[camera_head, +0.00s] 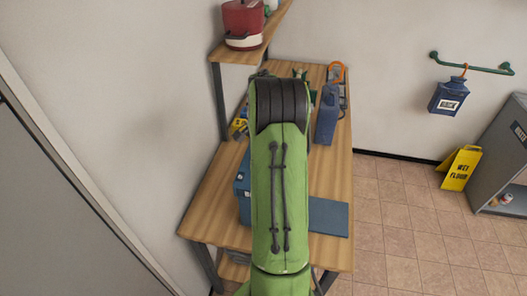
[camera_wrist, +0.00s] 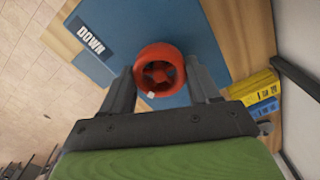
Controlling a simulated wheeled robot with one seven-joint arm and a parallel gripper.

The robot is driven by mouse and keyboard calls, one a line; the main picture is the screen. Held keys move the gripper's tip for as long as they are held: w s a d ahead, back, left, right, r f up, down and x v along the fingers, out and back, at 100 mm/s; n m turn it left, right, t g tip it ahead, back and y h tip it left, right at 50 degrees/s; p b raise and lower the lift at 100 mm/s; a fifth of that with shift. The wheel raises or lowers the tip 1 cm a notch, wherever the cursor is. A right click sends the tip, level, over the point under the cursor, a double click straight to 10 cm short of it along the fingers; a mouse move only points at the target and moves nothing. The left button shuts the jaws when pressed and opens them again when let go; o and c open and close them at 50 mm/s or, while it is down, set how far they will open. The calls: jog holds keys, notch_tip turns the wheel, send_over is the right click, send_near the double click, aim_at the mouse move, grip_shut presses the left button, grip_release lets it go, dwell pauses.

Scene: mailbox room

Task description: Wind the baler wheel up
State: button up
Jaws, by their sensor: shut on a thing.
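The red baler wheel (camera_wrist: 160,70) has a round rim with spokes and a small pale mark near its lower edge in the wrist view. It sits on the blue baler (camera_wrist: 185,25), which bears a dark label reading DOWN (camera_wrist: 88,40). My gripper (camera_wrist: 163,78) has one finger on each side of the wheel and is shut on it. In the head view the baler (camera_head: 242,190) stands on the wooden table, partly behind my green arm. The wheel and my gripper are hidden there by my arm.
The wooden table (camera_head: 203,215) runs along the wall. Yellow items (camera_wrist: 255,88) lie near the baler. A blue jug (camera_head: 326,120) stands at the back of the table. A shelf (camera_head: 238,55) holds a red pot (camera_head: 243,20). A yellow wet-floor sign (camera_head: 461,167) stands at the right; tiled floor is clear.

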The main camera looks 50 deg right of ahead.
jog(key=n, duration=0.4)
jog(key=shift+n, duration=0.3)
jog(key=n, duration=0.5)
jog(key=shift+w, duration=0.1)
jog(key=n, duration=0.5)
jog(key=shift+b, duration=0.4)
jog(key=n+b, duration=0.1)
jog(key=n, duration=0.4)
jog(key=n+b, duration=0.1)
jog(key=n, duration=0.4)
jog(key=shift+b, duration=0.35)
jog(key=n+b, duration=0.2)
jog(key=n, duration=0.3)
jog(key=shift+n, duration=0.3)
jog(key=n+b, duration=0.2)
jog(key=n, duration=0.2)
jog(key=n+b, duration=0.1)
jog(key=n, duration=0.3)
jog(key=shift+n+b, duration=0.3)
jog(key=shift+b, duration=0.05)
jog(key=shift+a, duration=0.1)
